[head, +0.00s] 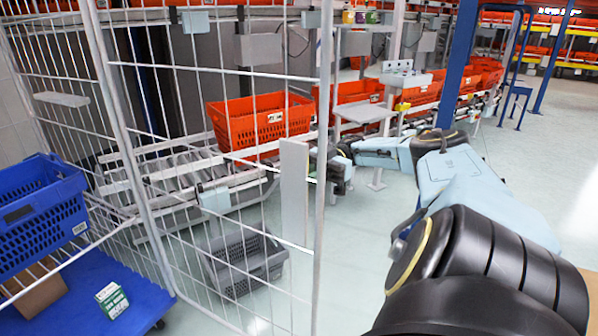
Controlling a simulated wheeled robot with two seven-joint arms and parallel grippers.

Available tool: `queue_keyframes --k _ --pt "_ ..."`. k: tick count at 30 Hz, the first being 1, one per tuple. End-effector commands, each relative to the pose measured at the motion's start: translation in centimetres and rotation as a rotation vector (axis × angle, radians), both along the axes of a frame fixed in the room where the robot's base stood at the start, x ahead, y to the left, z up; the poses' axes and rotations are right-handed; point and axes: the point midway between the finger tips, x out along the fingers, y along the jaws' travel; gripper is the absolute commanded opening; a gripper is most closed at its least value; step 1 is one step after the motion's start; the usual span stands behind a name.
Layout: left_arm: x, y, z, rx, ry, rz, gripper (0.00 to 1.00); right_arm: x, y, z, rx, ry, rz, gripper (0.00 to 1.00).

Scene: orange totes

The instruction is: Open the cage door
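The cage door (322,90) is a white wire-mesh panel with a light grey plate (294,192) near its right edge. It stands in front of the conveyor, at an angle to the cage's side mesh. My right arm reaches in from the right. My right gripper (338,172) is at the door's right edge post, just right of the grey plate. The fingers are small and dark, so I cannot tell whether they touch or grip the post. My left gripper is not in view.
A grey basket (240,262) is on the floor behind the mesh. Orange totes (258,121) line the roller conveyor.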

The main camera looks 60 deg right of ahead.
Motion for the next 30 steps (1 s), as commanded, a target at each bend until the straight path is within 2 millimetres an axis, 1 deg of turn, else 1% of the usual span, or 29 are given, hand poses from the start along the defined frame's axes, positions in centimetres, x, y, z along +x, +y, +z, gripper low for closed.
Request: queue_keyframes --k 14,15,18,26,30 --pt "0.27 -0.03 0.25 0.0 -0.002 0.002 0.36 -0.01 -0.23 -0.06 -0.001 0.002 -0.002 0.0" --pt "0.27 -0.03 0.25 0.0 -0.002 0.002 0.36 -0.02 -0.23 -0.07 -0.001 0.002 -0.002 0.18" --pt "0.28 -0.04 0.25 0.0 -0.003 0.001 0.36 -0.02 -0.22 -0.06 -0.001 0.002 -0.002 0.31" --pt "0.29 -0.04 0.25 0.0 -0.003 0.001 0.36 -0.03 -0.22 -0.02 0.0 0.001 -0.001 0.32" --pt "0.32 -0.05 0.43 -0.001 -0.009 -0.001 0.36 -0.04 -0.24 0.61 -0.001 0.0 -0.001 0.32"
